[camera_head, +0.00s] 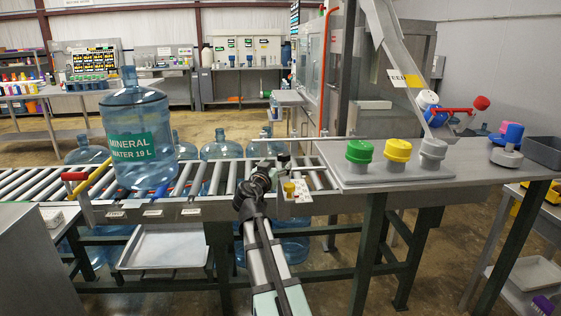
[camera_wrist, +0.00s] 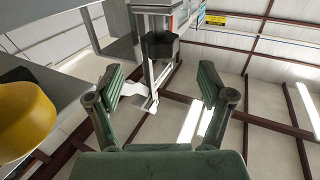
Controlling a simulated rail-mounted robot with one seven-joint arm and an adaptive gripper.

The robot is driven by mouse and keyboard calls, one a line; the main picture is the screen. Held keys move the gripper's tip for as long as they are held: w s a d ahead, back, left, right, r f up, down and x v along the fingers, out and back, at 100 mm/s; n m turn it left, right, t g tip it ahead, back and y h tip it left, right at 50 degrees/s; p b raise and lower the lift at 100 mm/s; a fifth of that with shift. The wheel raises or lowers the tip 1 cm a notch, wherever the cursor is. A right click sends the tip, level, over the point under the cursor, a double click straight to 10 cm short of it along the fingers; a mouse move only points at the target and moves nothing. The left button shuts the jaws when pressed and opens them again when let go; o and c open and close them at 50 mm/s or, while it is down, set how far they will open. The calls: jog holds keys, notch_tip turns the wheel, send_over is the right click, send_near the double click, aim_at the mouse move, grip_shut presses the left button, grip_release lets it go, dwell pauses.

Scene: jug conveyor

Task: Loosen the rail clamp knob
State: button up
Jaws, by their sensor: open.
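A dark faceted knob (camera_wrist: 160,45) hangs under a grey metal bracket (camera_wrist: 152,8) in the upper middle of the wrist view; it looks like the rail clamp knob. My gripper (camera_wrist: 161,78) is open, its two green fingers spread apart, and the knob lies ahead between their tips. A gap seems to separate knob and fingers. Nothing is held. In the head view my gripper (camera_head: 264,168) is at the conveyor's front edge, left of the small control box.
A small control box (camera_head: 294,208) with a yellow button (camera_head: 289,187) sits close right of my gripper. A large water jug (camera_head: 138,115) stands on the conveyor rollers (camera_head: 215,178) to the left. Green, yellow and grey caps stand on the steel table (camera_head: 462,165) at right.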

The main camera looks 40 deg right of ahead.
jog(key=v, duration=0.4)
jog(key=shift+a, duration=0.1)
dwell(0.4)
